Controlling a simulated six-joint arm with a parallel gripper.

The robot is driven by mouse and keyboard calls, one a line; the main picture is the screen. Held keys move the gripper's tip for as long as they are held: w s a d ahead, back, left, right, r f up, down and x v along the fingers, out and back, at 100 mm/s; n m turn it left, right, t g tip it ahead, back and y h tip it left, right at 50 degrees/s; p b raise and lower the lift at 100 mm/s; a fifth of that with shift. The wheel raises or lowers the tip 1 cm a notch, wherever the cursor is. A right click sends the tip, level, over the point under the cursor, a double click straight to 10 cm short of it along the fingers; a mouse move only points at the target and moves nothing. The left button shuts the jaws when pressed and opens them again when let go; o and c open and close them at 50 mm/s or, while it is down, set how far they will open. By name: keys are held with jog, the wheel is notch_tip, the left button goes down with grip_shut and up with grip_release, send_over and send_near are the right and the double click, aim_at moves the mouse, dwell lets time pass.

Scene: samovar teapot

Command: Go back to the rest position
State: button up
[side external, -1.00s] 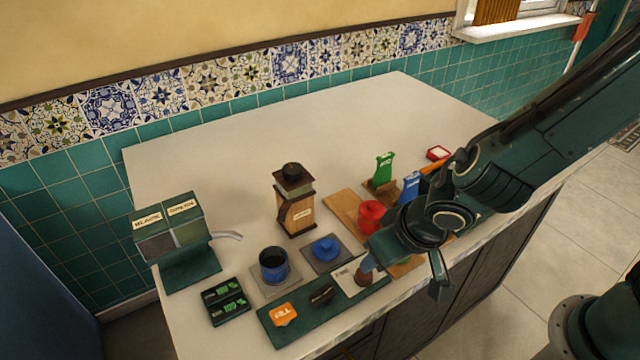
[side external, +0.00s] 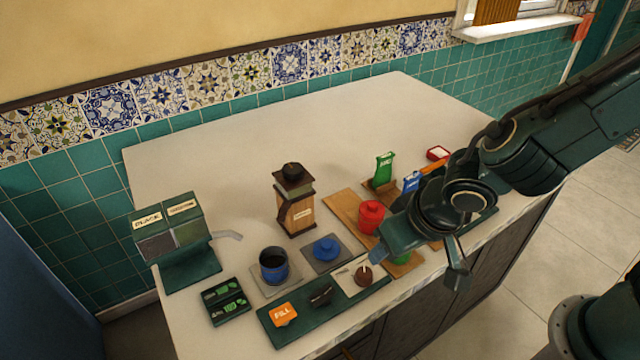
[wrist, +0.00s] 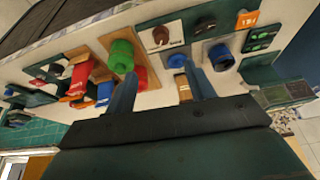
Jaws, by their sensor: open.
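My gripper (side external: 421,270) is open and empty, raised over the front right of the counter. Its two fingers also show in the wrist view (wrist: 161,72), apart with nothing held between them. Under and beside it are a red canister (side external: 371,213) and a green canister (side external: 402,258), partly hidden by my gripper. The green canister is large in the wrist view (wrist: 121,54). A small brown round piece (side external: 364,274) sits on a pale card at the right end of a green board. An open blue pot (side external: 273,266) stands beside a blue lid (side external: 325,249).
A brown wooden grinder-like box (side external: 294,205) stands mid-counter. A dark green dispenser (side external: 180,245) with a spout is at left. The green board holds an orange card (side external: 284,314) and a dark piece (side external: 320,295). Green and blue upright holders stand behind my arm. The counter's back is clear.

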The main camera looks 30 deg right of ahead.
jog(key=s+d+r, duration=0.2)
jog(key=d+r, duration=0.8)
jog(key=s+d+r+t, duration=0.1)
jog(key=s+d+r, duration=0.5)
jog(key=s+d, duration=0.2)
jog(key=shift+s+d+r+n, duration=0.25)
jog(key=shift+s+n, duration=0.15)
jog(key=shift+s, duration=0.5)
